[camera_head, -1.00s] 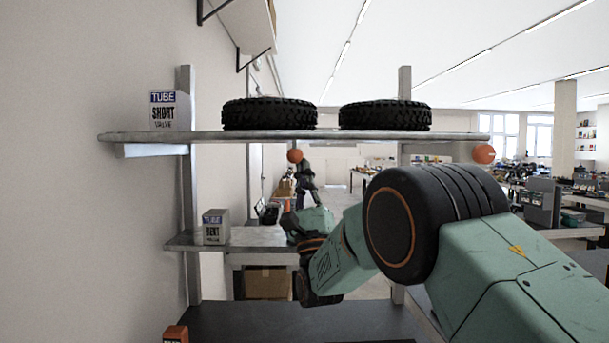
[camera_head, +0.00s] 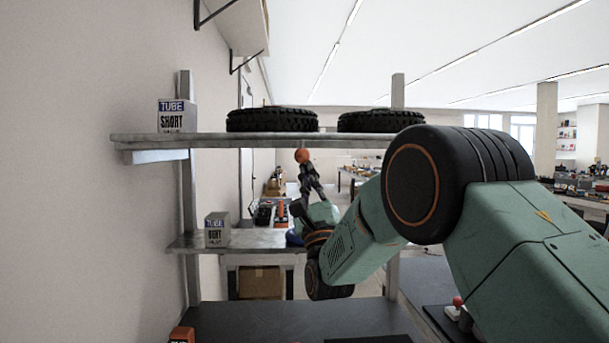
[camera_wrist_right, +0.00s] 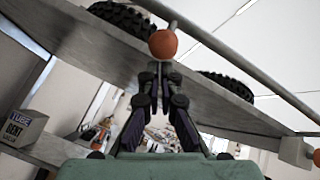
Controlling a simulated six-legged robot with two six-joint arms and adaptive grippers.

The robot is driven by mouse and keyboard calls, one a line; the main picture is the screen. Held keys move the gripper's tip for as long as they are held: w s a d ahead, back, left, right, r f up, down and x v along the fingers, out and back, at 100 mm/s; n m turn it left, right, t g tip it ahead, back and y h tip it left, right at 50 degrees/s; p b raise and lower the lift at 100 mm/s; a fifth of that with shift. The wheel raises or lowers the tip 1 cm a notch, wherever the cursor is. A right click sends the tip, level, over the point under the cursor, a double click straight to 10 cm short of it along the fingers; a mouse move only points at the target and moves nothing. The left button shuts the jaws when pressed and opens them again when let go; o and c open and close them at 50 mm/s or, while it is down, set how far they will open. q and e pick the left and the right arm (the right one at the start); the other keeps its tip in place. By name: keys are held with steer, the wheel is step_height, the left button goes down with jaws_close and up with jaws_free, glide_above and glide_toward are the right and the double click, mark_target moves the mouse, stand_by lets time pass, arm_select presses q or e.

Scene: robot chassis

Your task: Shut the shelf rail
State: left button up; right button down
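The shelf rail (camera_wrist_right: 215,45) is a thin metal bar along the edge of the upper shelf (camera_wrist_right: 95,50) in the right wrist view. An orange ball knob (camera_wrist_right: 163,43) sits by it, and a second knob (camera_wrist_right: 317,157) shows at the right edge. In the head view the first knob (camera_head: 303,156) is just below the shelf's front edge. My right gripper (camera_head: 305,168) points up at it. In the right wrist view its fingertips (camera_wrist_right: 160,68) are together right under the knob; whether they touch it I cannot tell. My left gripper is not in view.
Two black tires (camera_head: 272,119) and a short-valve tube box (camera_head: 177,115) stand on the upper shelf (camera_head: 220,139). A bent-valve tube box (camera_head: 217,229) stands on the lower shelf (camera_head: 262,239). A shelf post (camera_head: 188,200) and the wall are at left. My right arm hides the upper shelf's right end.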

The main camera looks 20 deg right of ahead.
steer(key=s+r+g+p, duration=0.1)
steer(key=r+g+p, duration=0.1)
steer(key=p, duration=0.1)
steer(key=s+r+m+g+p, duration=0.1)
steer(key=r+g+p, duration=0.1)
steer(key=p, duration=0.1)
steer(key=r+g+p, duration=0.2)
steer(key=r+p, duration=0.1)
steer(key=shift+s+a+m+g+p, duration=0.1)
steer(key=shift+s+m+g+p, duration=0.2)
steer(key=shift+s+m+g, duration=0.1)
steer(key=shift+r, duration=0.65)
step_height(320, 180, up, 6)
steer(key=g, duration=0.2)
glide_above(312, 134)
steer(key=shift+w+f+h+b, duration=0.2)
steer(key=shift+h+b, duration=0.1)
steer(key=shift+b, duration=0.05)
steer(key=shift+w+r, duration=0.1)
steer(key=shift+r, duration=0.3)
